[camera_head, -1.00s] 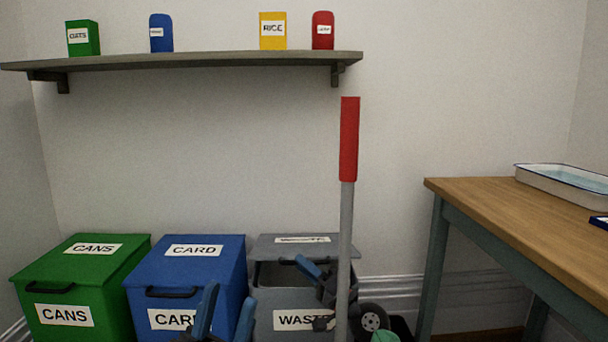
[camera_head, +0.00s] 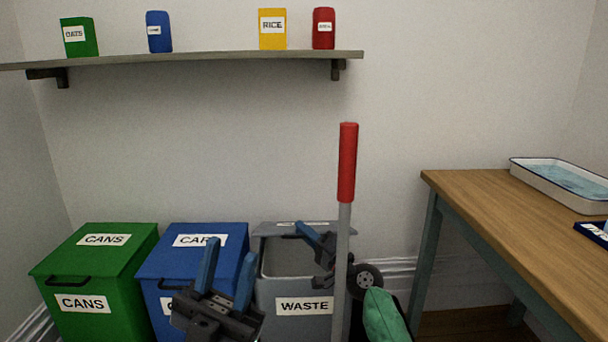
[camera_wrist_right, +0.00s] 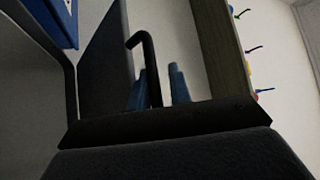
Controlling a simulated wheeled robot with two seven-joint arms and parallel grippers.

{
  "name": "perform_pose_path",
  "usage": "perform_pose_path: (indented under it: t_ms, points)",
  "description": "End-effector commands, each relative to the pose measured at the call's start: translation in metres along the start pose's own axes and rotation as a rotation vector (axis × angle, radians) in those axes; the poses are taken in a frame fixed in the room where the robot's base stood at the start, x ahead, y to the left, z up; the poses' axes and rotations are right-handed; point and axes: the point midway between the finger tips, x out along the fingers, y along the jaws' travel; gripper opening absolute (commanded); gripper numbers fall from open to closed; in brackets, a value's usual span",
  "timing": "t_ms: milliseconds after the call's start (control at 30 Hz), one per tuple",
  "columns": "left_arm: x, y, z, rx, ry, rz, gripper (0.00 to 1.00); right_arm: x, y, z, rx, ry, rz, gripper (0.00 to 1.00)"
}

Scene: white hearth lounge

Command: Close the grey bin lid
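The grey bin (camera_head: 304,292), labelled WASTE, stands right of the blue bin. Its grey lid (camera_head: 265,229) is raised at the back, and the opening shows below it. My right gripper (camera_head: 312,238) is over the bin's right side, in front of the lid, partly hidden by the red-topped pole. In the right wrist view its blue fingers (camera_wrist_right: 158,82) are apart, with a dark bent bar, perhaps the lid's handle, between them in the picture. I cannot tell whether they touch it. My left gripper (camera_head: 228,270) is open and empty, in front of the blue bin.
A green CANS bin (camera_head: 95,265) and a blue CARD bin (camera_head: 180,262) stand left, both closed. A pole with a red grip (camera_head: 347,165) rises before the grey bin's right side. A wooden table (camera_head: 500,225) stands right, and a shelf (camera_head: 200,58) hangs above.

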Motion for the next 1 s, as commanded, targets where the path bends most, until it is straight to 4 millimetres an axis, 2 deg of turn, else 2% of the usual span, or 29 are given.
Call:
perform_pose_path:
  t_ms: [33,1000]
  points:
    - [0.011,-0.003,-0.003,0.0,0.0,0.0,0.36,0.004,-0.007,-0.004,0.006,0.0,0.007,0.2]
    - [0.11,-0.025,-0.025,0.0,0.0,0.0,0.36,0.043,-0.036,-0.043,0.137,0.0,0.136,0.2]
